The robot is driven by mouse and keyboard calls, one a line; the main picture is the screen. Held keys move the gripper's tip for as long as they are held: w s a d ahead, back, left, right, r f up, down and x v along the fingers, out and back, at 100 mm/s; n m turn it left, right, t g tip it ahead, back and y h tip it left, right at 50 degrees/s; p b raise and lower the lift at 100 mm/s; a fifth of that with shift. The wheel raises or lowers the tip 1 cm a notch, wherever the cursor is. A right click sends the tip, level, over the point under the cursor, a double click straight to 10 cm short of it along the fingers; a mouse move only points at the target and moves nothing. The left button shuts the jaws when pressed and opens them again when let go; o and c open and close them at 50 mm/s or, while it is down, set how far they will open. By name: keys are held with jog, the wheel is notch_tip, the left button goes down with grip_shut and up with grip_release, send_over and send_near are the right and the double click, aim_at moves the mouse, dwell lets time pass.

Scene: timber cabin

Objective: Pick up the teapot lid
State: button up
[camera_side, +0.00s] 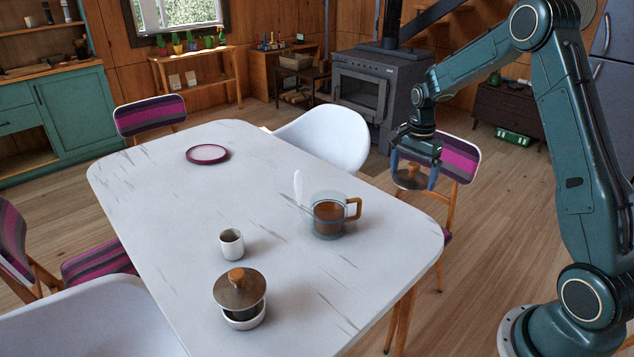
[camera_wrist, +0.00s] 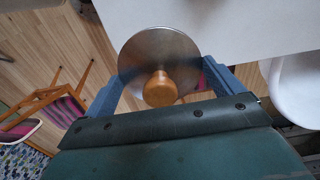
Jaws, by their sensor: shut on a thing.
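The teapot lid (camera_side: 411,181), a round metal disc with a wooden knob, is held in my gripper (camera_side: 414,177) off the table's right edge, above table height. In the wrist view the lid (camera_wrist: 140,55) lies between my two blue fingers (camera_wrist: 163,88), which close on opposite sides of its rim, with the knob facing the camera. The glass teapot (camera_side: 318,219) stands lidless on the table, with brown liquid inside and a wooden handle on its right.
On the white table (camera_side: 265,180) stand a small white cup (camera_side: 231,243) and a bowl (camera_side: 245,321) with a similar wooden-knobbed lid (camera_side: 239,292) resting tilted on it. A maroon-rimmed plate (camera_side: 207,154) lies farther back. A striped chair (camera_side: 459,158) stands behind my gripper.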

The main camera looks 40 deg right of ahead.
aim_at(414, 164)
jog(key=shift+r, duration=1.75)
jog(key=shift+w+a+f, duration=0.1)
jog(key=shift+w+a, duration=0.2)
jog(key=shift+w, duration=0.3)
jog(key=w+a+f+n, duration=0.2)
jog(key=w+a+n, duration=0.4)
jog(key=w+a, duration=0.8)
jog(key=shift+a, duration=0.2)
jog(key=shift+f, duration=0.1)
notch_tip(414, 164, down, 6)
jog(key=shift+f, duration=0.8)
dwell(0.4)
